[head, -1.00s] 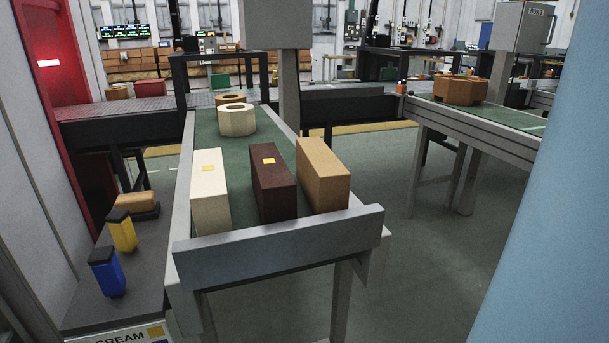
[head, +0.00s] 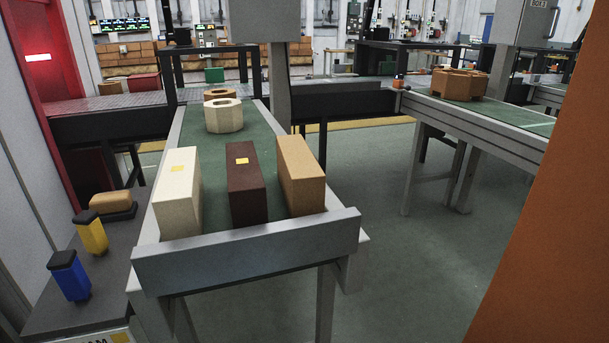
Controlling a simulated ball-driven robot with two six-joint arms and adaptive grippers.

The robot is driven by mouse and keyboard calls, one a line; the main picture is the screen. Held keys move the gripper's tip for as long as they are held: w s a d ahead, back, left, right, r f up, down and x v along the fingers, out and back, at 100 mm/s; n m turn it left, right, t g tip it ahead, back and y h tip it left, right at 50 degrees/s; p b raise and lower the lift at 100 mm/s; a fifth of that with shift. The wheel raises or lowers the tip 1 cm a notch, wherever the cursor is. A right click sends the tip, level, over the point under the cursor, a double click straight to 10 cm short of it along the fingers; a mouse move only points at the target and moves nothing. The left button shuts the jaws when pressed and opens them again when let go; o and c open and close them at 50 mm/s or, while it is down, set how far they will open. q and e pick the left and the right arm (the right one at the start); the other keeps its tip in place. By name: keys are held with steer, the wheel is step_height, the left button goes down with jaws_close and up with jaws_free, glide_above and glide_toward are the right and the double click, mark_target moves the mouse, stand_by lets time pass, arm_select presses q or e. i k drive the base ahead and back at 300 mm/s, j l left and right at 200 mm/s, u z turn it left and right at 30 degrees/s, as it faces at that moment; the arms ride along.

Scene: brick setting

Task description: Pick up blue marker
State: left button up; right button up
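The blue marker (head: 70,277) stands upright, slightly tilted in the picture, on a dark grey side table (head: 112,288) at the lower left. It has a black cap on top. A yellow marker (head: 92,233) with a black cap stands just behind it. Neither of my grippers shows in the head view.
A tan block on a black base (head: 113,206) sits behind the markers. A conveyor (head: 220,192) to the right carries a white brick (head: 178,195), a dark brown brick (head: 246,190) and a tan brick (head: 301,176), with a grey end plate (head: 250,252). An orange surface (head: 550,210) fills the right edge.

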mark_target(66, 268)
steer(key=u, duration=1.25)
